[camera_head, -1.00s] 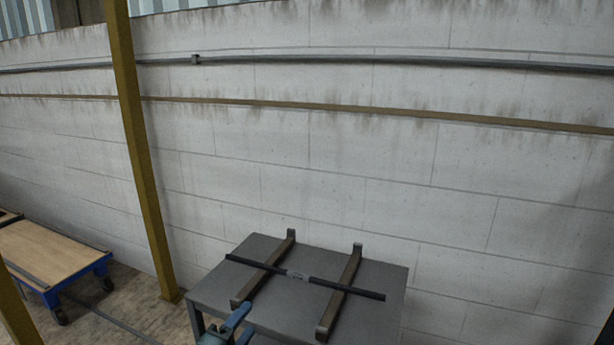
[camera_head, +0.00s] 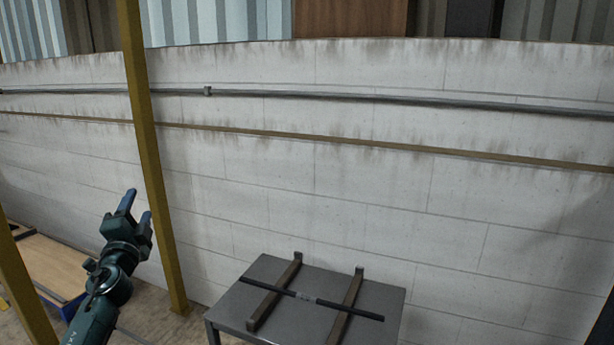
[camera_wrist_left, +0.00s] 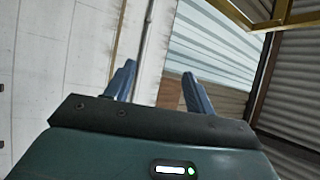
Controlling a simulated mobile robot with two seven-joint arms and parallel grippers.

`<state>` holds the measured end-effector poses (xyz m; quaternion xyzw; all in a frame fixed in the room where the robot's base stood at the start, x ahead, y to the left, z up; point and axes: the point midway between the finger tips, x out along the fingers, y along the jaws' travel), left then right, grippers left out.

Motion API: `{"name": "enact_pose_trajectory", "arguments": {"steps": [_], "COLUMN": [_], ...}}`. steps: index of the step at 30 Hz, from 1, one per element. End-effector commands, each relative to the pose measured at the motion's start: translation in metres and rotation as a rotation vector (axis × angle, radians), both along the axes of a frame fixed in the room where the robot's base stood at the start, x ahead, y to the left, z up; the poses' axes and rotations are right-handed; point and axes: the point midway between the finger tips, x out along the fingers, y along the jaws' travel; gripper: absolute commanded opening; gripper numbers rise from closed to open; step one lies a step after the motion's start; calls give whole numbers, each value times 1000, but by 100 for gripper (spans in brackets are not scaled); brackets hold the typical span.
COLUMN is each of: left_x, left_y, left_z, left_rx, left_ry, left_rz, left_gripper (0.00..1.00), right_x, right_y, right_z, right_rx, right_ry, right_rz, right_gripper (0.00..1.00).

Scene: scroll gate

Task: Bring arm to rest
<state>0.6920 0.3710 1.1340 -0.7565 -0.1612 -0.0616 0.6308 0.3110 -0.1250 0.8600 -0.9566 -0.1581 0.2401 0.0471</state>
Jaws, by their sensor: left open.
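My left gripper (camera_head: 135,206) is raised at the left of the head view, pointing up, in front of the white wall and near the yellow post. Its two blue fingers are apart with nothing between them. The left wrist view also shows the open fingers (camera_wrist_left: 156,88), with wall and corrugated panels beyond. The dark grey table (camera_head: 232,305) stands at the bottom centre, well apart from the gripper. A black rod (camera_head: 270,287) lies across two brown bars (camera_head: 346,305) on it. My right gripper is in neither view.
A yellow post (camera_head: 150,150) rises just right of the left gripper. A low trolley with a wooden top (camera_head: 50,262) stands at lower left, partly hidden by my left arm. The white block wall (camera_head: 400,190) with a pipe (camera_head: 330,95) closes the back.

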Motion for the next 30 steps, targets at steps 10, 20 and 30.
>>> {"name": "enact_pose_trajectory", "arguments": {"steps": [10,20,30], "left_x": [5,8,-83], "left_y": [3,-15,-91], "left_z": [-47,-80,-215], "left_rx": [-610,-1077,-1107], "left_ry": [79,186,408], "left_rz": [-89,-177,-196], "left_gripper": [55,55,55], "right_x": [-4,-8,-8], "right_y": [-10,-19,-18], "right_z": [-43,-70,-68], "right_rx": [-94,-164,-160], "right_ry": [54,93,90], "right_rz": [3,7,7], "right_gripper": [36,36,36]}}
